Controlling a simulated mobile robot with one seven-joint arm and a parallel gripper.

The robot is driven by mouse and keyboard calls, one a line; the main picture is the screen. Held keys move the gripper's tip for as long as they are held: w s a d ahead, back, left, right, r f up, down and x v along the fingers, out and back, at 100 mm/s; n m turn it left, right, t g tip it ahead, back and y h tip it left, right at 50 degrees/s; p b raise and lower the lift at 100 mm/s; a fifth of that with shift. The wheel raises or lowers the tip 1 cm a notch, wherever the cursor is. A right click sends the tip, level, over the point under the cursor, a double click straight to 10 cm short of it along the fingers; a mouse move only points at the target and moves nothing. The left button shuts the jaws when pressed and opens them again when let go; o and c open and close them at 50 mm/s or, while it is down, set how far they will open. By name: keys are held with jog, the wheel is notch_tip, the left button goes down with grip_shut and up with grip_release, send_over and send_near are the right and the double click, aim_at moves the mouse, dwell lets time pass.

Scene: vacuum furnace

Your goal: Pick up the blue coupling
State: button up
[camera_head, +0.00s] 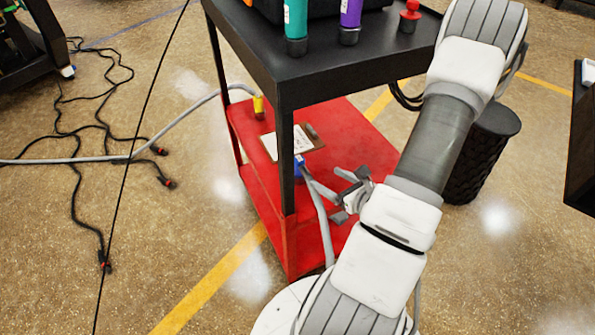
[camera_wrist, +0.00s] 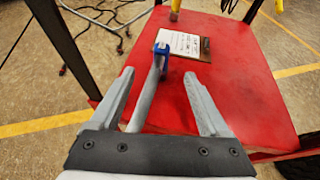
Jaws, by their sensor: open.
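The blue coupling (camera_head: 298,166) is on the end of a grey hose at the red lower shelf (camera_head: 359,137) of the cart, by the clipboard (camera_head: 290,142). A black cart post stands right beside it in the head view. In the wrist view the blue coupling (camera_wrist: 163,50) is upper centre, beyond my fingertips and in front of the clipboard. Its hose runs down from it toward my left finger. My gripper (camera_head: 343,194) is open and empty, to the right of the coupling in the head view. In the wrist view my gripper (camera_wrist: 159,76) has its fingers spread, with the coupling apart from them.
A yellow coupling (camera_head: 258,107) with another grey hose stands at the shelf's far edge. The black top shelf (camera_head: 330,65) overhangs, carrying teal, purple and red items. A black bin (camera_head: 482,150) stands to the right. Cables (camera_head: 95,140) lie on the floor at left.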

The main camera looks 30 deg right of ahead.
aim_at(303, 162)
jog(key=b+x, duration=0.2)
jog(key=x, duration=0.7)
jog(key=shift+w+a+f, duration=0.1)
jog(key=shift+w+f, duration=0.05)
jog(key=shift+w, duration=0.2)
jog(key=x, duration=0.2)
jog(key=b+x, duration=0.2)
jog(key=x, duration=0.1)
jog(key=shift+w+d, duration=0.25)
jog(key=shift+w, duration=0.1)
grip_shut()
